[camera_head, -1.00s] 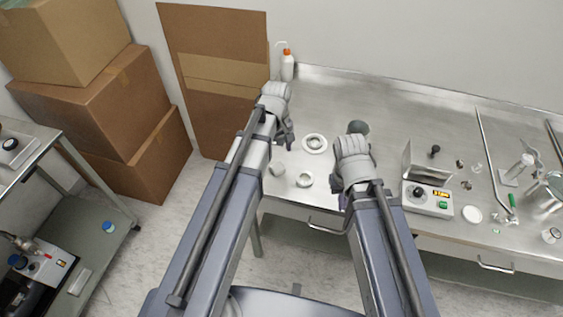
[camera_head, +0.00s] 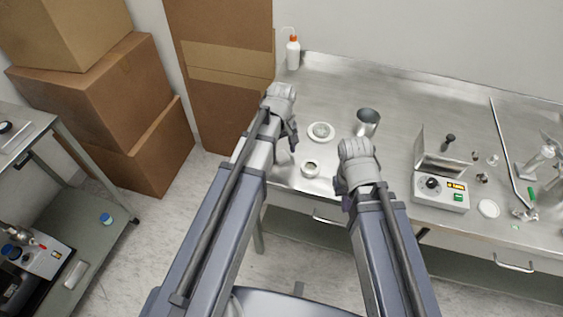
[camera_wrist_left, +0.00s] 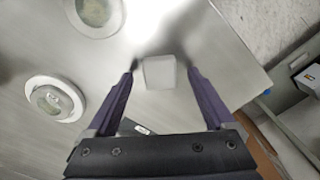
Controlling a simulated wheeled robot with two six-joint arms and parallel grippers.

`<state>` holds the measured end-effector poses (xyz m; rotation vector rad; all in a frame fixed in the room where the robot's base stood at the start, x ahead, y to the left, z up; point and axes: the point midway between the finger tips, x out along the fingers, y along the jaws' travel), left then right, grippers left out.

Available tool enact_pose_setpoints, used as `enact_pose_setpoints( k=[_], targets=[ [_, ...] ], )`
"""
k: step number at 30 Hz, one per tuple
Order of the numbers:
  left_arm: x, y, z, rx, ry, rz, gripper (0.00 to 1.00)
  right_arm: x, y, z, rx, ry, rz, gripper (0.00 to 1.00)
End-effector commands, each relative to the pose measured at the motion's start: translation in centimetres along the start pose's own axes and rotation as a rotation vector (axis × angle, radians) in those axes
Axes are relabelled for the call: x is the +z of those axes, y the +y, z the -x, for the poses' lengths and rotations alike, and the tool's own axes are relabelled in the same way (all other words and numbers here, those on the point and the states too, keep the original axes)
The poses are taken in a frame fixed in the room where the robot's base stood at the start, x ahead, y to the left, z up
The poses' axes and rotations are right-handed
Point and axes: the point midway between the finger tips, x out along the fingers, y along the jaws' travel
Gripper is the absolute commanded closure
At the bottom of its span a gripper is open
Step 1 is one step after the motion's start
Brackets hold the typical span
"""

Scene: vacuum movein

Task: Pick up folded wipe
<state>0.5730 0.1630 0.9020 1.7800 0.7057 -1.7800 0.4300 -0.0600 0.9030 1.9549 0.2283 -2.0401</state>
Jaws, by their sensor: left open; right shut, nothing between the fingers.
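The folded wipe is a small pale square (camera_wrist_left: 159,72) on the steel bench, lying between the fingertips in the left wrist view. In the head view it (camera_head: 283,157) shows only partly, at the bench's front left, just below my left gripper (camera_head: 291,140). My left gripper is open, its two fingers spread to either side of the wipe in the wrist view with a gap on both sides; the height above it is hard to judge. My right gripper (camera_head: 343,192) is shut and empty over the bench's front edge; its fingertips are mostly hidden.
Two white ring-shaped parts, one farther back (camera_head: 320,132) and one nearer (camera_head: 310,168), lie right of the wipe. A metal cup (camera_head: 367,122) stands behind my right gripper. A hot plate-like device (camera_head: 440,192) is further right. A wash bottle (camera_head: 293,52) stands at the back left.

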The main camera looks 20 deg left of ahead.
Motion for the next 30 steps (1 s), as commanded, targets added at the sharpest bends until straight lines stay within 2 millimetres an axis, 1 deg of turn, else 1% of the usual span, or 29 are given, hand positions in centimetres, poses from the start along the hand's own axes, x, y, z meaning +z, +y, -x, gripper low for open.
enact_pose_setpoints(
  k=[1, 9, 10, 30],
  targets=[
    [0.0, 0.0, -0.86, 0.0, 0.0, 0.0, 0.12, -0.05, -0.08, -0.86, 0.0, 0.0, 0.0, 1.0],
    [0.0, 0.0, -0.73, 0.0, 0.0, 0.0, 0.12, -0.04, -0.07, -0.72, 0.0, 0.0, 0.0, 1.0],
    [0.0, 0.0, -0.73, 0.0, 0.0, 0.0, 0.15, -0.04, -0.07, -0.72, 0.0, 0.0, 0.0, 1.0],
    [0.0, 0.01, -0.73, 0.0, 0.0, 0.0, 0.9, -0.04, -0.07, -0.73, 0.0, 0.0, 0.0, 1.0]
  ],
)
